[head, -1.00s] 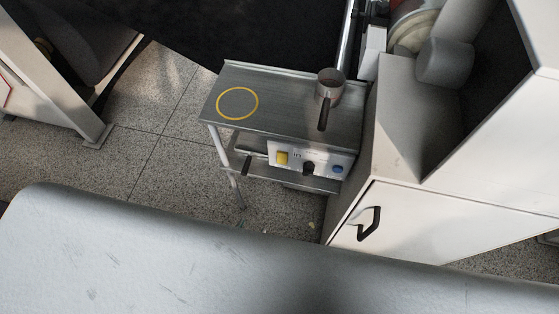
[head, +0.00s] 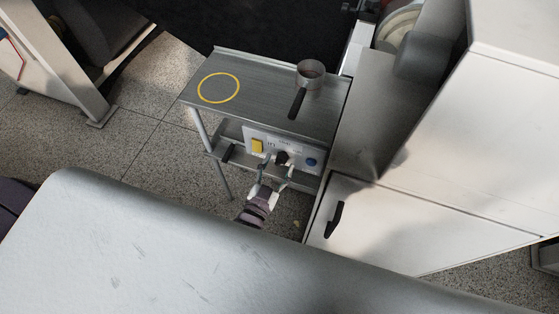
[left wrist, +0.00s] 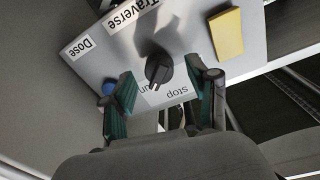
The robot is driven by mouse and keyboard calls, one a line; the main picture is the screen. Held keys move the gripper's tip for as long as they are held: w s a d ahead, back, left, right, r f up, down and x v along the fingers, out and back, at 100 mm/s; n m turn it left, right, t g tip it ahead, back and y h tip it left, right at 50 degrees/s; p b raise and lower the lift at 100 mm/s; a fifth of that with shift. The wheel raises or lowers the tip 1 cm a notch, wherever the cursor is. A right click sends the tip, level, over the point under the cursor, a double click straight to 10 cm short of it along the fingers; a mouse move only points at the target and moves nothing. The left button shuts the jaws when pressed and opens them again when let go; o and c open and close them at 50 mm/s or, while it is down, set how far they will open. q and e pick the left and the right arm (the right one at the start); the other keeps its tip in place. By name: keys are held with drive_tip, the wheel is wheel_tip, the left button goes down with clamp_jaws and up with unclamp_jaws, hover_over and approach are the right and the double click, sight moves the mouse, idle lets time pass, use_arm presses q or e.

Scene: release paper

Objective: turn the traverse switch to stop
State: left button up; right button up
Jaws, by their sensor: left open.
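The traverse switch is a black knob (head: 283,157) on a light control panel (head: 293,148) at the front of a small metal stand. In the left wrist view the knob (left wrist: 158,69) sits below the "Traverse" label. Its narrow end points down near the "stop" label (left wrist: 177,92) and a partly hidden label beside it; I cannot tell which it marks. My left gripper (head: 275,173) is open in front of the panel. Its green-padded fingers (left wrist: 157,78) stand either side of the knob, apparently apart from it. My right gripper is out of view.
The stand's top (head: 265,100) bears a yellow ring and a handled cup (head: 309,73). A white cabinet (head: 400,215) stands close on the right. A pale curved surface (head: 200,250) fills the foreground.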

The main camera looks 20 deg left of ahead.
use_arm(q)
drive_tip(key=shift+w, duration=0.7)
drive_tip(key=shift+d, duration=0.1)
clamp_jaws()
drive_tip(key=shift+n, duration=0.3)
drive_tip(key=n, duration=0.4)
drive_tip(key=shift+f, duration=0.1)
drive_tip(key=n, duration=0.5)
drive_tip(key=shift+n+b, duration=0.3)
